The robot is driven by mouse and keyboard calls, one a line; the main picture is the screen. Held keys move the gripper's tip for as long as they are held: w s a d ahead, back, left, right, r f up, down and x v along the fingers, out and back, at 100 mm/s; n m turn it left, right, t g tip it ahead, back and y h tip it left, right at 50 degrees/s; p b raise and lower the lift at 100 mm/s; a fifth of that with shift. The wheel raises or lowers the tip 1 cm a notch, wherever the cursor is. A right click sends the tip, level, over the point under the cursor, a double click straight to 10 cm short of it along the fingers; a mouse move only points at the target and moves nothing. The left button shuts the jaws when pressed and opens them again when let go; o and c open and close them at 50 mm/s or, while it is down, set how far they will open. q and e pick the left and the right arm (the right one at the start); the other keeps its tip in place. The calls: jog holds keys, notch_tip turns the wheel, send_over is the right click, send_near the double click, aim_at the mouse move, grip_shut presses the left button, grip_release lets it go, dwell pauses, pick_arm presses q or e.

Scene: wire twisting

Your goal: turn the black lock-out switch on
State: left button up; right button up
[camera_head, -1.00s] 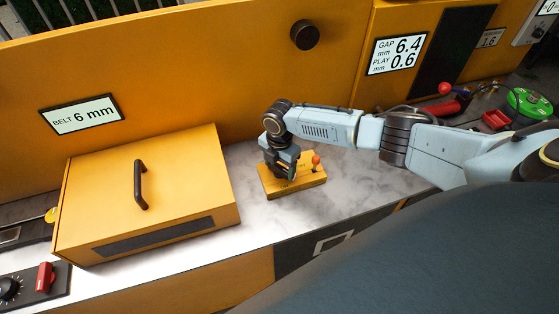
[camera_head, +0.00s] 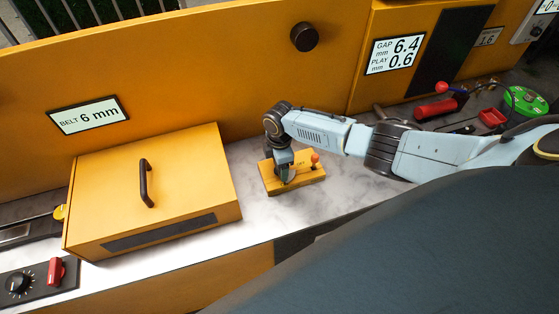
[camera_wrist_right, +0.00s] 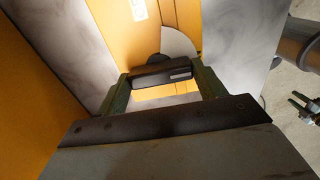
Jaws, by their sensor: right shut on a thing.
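The black lock-out switch (camera_wrist_right: 162,72) is a dark bar-shaped handle with a small pale mark, on a yellow box (camera_head: 310,179) that lies on the marble counter. My right gripper (camera_head: 286,177) points down over the left part of this box. In the right wrist view the gripper (camera_wrist_right: 164,82) has its two green fingers at the two ends of the handle, shut on it. A round dark base and a pale disc sector (camera_wrist_right: 180,42) show behind the handle. The head view mostly hides the switch behind the gripper.
A red-tipped lever (camera_head: 315,157) stands on the same box, close right of the gripper. A large yellow case (camera_head: 110,205) with a black handle is to the left. Red tools (camera_head: 437,108) and a green reel (camera_head: 525,101) lie at the right.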

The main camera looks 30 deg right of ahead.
jog(key=shift+d+r, duration=0.1)
dwell(0.3)
jog(key=o, duration=1)
notch_tip(320, 180, up, 13)
jog(key=shift+r+p, duration=0.15)
jog(key=shift+p, duration=0.4)
